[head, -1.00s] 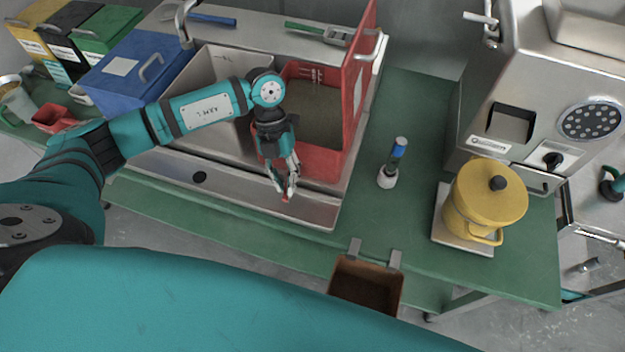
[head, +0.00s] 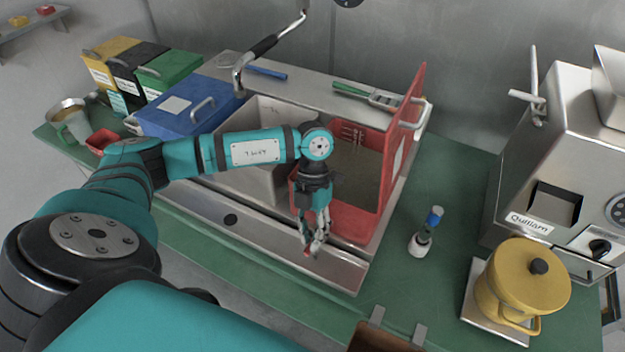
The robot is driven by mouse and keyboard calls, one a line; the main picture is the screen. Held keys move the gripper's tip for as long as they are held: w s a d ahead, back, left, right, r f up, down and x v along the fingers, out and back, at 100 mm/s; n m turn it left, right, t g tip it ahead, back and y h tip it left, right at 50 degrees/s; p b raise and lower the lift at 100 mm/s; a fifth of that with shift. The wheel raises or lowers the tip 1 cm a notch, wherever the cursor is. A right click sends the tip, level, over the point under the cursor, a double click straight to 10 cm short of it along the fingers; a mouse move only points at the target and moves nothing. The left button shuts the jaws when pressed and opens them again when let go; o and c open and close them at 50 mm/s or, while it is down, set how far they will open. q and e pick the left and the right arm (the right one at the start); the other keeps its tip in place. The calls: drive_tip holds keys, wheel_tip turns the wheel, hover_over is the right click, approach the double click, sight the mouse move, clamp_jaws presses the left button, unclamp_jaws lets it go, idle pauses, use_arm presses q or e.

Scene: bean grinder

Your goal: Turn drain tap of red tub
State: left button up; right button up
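The red tub (head: 352,222) sits in the right bay of a grey metal unit, with its red lid (head: 403,150) standing upright on its right side. Something dark and grainy fills it. My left gripper (head: 312,250) points down at the tub's front, over the metal front ledge. A small red piece (head: 307,254), perhaps the drain tap, shows at its fingertips. The fingers hide most of it, and I cannot tell whether they grip it. My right gripper is not in view.
A blue-lidded bin (head: 190,118) stands left of the tub. A brown bin (head: 375,340) hangs at the table's front edge. Green table between them is clear.

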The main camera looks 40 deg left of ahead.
use_arm(q)
drive_tip(key=shift+o, duration=0.4)
drive_tip(key=shift+r, duration=0.1)
drive_tip(key=v, duration=1.2)
